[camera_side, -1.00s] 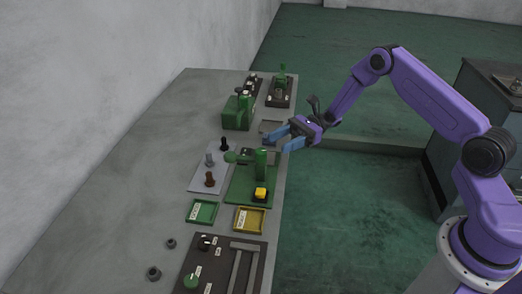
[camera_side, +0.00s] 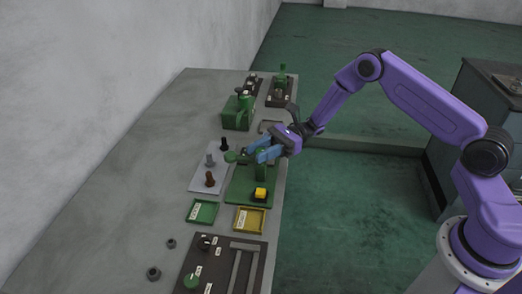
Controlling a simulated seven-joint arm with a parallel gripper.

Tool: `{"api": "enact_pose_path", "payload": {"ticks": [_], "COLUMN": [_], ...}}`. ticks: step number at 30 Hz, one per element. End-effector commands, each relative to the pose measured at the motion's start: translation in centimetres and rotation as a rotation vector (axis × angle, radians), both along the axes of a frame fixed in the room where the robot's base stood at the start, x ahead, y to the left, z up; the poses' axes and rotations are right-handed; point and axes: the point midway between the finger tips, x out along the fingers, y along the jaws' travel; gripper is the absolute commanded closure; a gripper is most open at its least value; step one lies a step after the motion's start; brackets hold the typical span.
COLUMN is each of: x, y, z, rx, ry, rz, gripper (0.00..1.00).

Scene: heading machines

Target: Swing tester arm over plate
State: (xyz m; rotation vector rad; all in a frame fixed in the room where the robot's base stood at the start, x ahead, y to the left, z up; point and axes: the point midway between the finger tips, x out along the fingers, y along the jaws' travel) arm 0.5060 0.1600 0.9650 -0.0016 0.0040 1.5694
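The tester stands on a green base (camera_side: 240,192) near the right edge of the bench. It has a green post (camera_side: 261,172), a yellow button (camera_side: 260,193) on a black block, and an arm ending in a round green knob (camera_side: 230,156) on the left. The knob is beside the pale grey plate (camera_side: 202,177), which carries several upright bolt-like pieces. My gripper (camera_side: 254,153) has blue fingers, spread apart, at the top of the post and over the tester arm. The fingers hide most of that arm. I cannot tell whether they touch it.
A green tray (camera_side: 202,212) and a yellow tray (camera_side: 249,220) lie in front. A dark control panel (camera_side: 224,266) is nearest. A green machine (camera_side: 237,113) stands behind the tester. The bench (camera_side: 130,170) is mostly clear on the left.

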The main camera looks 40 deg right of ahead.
Motion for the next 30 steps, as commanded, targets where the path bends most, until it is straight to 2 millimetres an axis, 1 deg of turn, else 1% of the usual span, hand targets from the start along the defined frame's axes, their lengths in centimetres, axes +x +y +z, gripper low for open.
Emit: {"api": "enact_pose_path", "payload": {"ticks": [8, 14, 20, 30], "x": [-0.01, -0.03, -0.07, -0.11], "y": [-0.03, -0.02, -0.01, 0.04], "z": [0.22, 0.28, 0.37, 0.31], "rx": [0.006, 0.007, 0.009, 0.005], "ry": [-0.002, -0.001, -0.001, -0.002], "rz": [-0.002, -0.048, -0.159, -0.463], "gripper": [1.00, 1.00, 1.00, 1.00]}}
